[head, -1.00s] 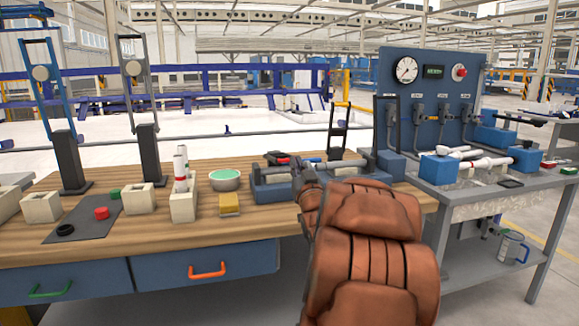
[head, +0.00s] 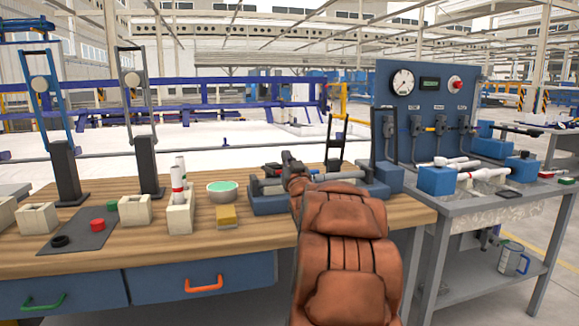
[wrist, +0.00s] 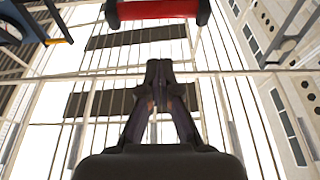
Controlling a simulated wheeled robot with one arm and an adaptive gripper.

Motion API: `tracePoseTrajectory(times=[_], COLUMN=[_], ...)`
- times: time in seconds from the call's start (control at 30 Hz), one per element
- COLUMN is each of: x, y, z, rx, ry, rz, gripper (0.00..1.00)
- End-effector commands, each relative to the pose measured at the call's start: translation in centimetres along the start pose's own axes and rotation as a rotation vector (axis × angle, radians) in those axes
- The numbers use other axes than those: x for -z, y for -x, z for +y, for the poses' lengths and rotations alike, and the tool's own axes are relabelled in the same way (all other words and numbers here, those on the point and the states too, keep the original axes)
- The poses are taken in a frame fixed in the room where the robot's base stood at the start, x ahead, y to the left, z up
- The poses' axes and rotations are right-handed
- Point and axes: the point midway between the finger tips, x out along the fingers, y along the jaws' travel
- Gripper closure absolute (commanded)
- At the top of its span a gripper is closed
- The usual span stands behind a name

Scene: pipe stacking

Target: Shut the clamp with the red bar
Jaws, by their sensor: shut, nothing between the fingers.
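A red bar (wrist: 158,10) with dark ends crosses the top of the wrist view, beyond my fingertips and apart from them in the picture. I cannot clearly pick out the same bar in the head view. My gripper (wrist: 159,66) is shut and empty, its two fingers meeting at the tips. In the head view my gripper (head: 289,160) is over the blue fixture (head: 268,206) at the right of the wooden bench, and my arm hides part of that fixture. An upright dark clamp frame (head: 336,142) stands behind it.
Two tall upright clamps, one blue (head: 62,150) and one grey (head: 146,150), stand at the left. A white pipe in a cream block (head: 180,216), a green-filled bowl (head: 222,192) and a yellow block (head: 226,216) sit left of my arm. A gauge panel (head: 425,110) stands right.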

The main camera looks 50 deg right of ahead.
Motion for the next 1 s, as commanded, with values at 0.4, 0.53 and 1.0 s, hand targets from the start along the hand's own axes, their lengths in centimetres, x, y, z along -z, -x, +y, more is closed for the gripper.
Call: tracePoseTrajectory(times=[0.4, 0.53, 1.0], x=[-2.5, -3.5, -4.2], y=[-0.5, -0.1, 0.1], z=[0.0, 0.0, 0.0], rx=[-0.001, -0.001, -0.001], ry=[-0.002, -0.002, -0.002], rz=[-0.001, -0.002, -0.002], gripper=[1.0, 1.0, 1.0])
